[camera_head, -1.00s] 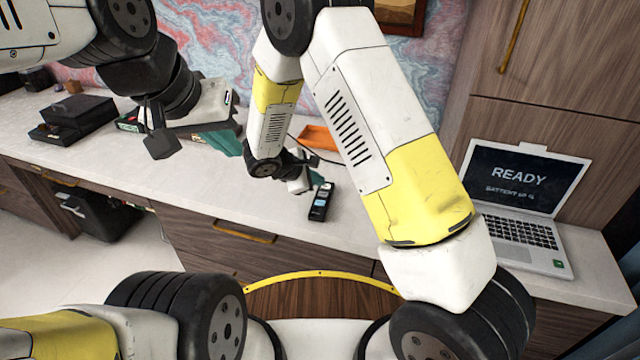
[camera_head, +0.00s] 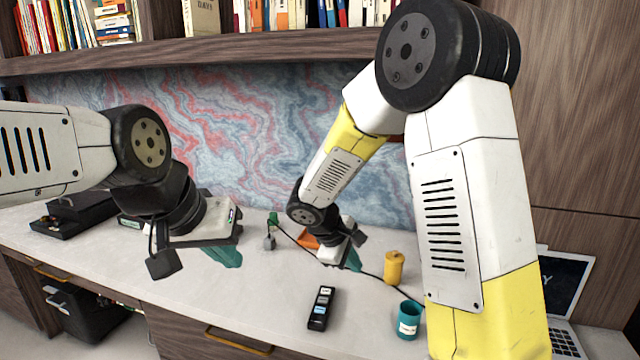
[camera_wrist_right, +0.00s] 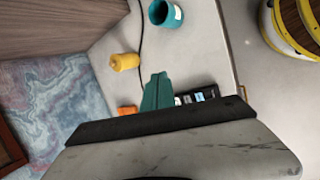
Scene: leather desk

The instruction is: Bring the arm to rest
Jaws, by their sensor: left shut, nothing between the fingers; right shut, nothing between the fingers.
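My left gripper (camera_head: 222,257) comes in from the left in the head view, its teal fingers together above the desk's left half. My right gripper (camera_head: 354,262) hangs over the middle of the desk, partly hidden behind its own wrist. In the right wrist view its teal fingers (camera_wrist_right: 157,91) are pressed together with nothing between them. Both grippers are empty and apart from the objects around them.
A black device (camera_head: 321,308) lies near the desk's front edge. A teal cup (camera_head: 409,320) and a yellow container (camera_head: 394,267) stand right of it. An orange item (camera_head: 308,239) lies behind my right gripper. A laptop (camera_head: 566,290) is at the right, partly hidden by my arm.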

